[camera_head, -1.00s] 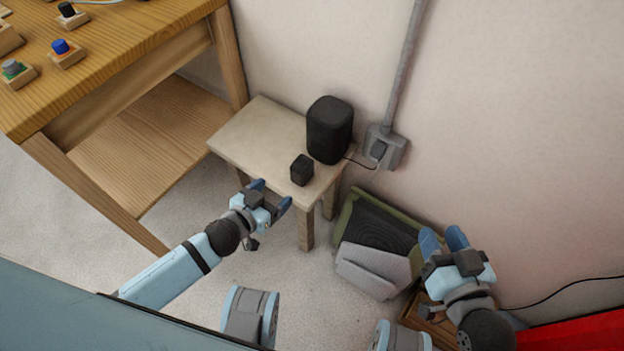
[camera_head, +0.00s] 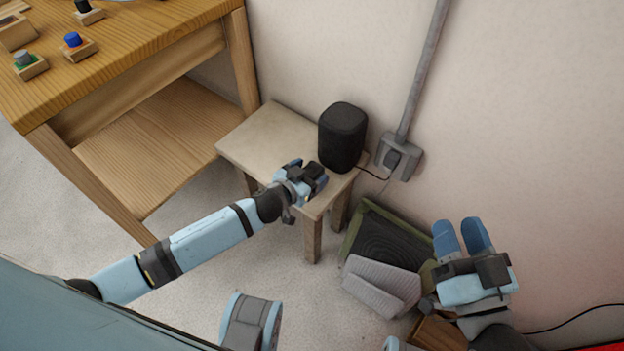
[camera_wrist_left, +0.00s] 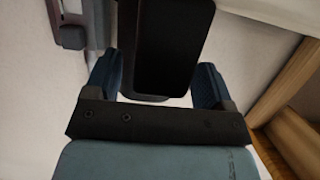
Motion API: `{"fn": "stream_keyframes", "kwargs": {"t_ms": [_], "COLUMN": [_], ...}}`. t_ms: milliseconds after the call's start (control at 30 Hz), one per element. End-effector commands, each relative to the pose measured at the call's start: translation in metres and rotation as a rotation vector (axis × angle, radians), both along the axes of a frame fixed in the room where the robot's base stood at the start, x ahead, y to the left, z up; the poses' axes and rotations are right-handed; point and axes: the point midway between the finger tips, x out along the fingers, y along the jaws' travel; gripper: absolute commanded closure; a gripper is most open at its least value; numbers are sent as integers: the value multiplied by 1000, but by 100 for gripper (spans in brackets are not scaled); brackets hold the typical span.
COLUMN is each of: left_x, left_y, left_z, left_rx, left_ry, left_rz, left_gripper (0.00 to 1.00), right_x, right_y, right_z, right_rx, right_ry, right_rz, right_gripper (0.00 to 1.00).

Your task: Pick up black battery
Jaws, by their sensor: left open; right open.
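The black battery, a small black block, shows in the left wrist view (camera_wrist_left: 175,48) between the two blue fingers of my left gripper. In the head view my left gripper (camera_head: 308,173) is over the front of the small stool (camera_head: 265,140) and mostly hides the block. The left fingers are open, one on each side of the block. Whether they touch it is not clear. My right gripper (camera_head: 461,228) is open and empty at the lower right, away from the stool.
A tall black speaker (camera_head: 342,138) stands on the stool just behind my left gripper. A cable runs from it to a wall outlet (camera_head: 399,156). A wooden workbench (camera_head: 120,60) stands at the left. A grey pedal-like object (camera_head: 380,287) lies on the floor.

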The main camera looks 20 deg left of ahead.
Motion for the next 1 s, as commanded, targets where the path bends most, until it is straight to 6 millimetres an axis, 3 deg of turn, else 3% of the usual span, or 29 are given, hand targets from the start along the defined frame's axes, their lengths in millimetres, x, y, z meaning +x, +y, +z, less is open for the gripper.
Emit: {"fn": "stream_keyframes", "kwargs": {"t_ms": [167,367,633,1000], "left_x": [10,10,10,10], "left_y": [-4,-4,-4,-4], "left_z": [-4,-3,-3,5], "left_rx": [0,-1,-1,-1], "left_ry": [0,0,0,-2], "left_rz": [-1,-1,-1,-1], "left_gripper": [23,26,87,87], "right_x": [-1,0,-1,-3], "right_y": [3,3,3,2], "right_z": [19,20,15,13], "right_rx": [31,30,27,18], "right_ry": [-60,-60,-47,-29], "right_rz": [12,13,11,9], "right_gripper": [57,57,57,57]}}
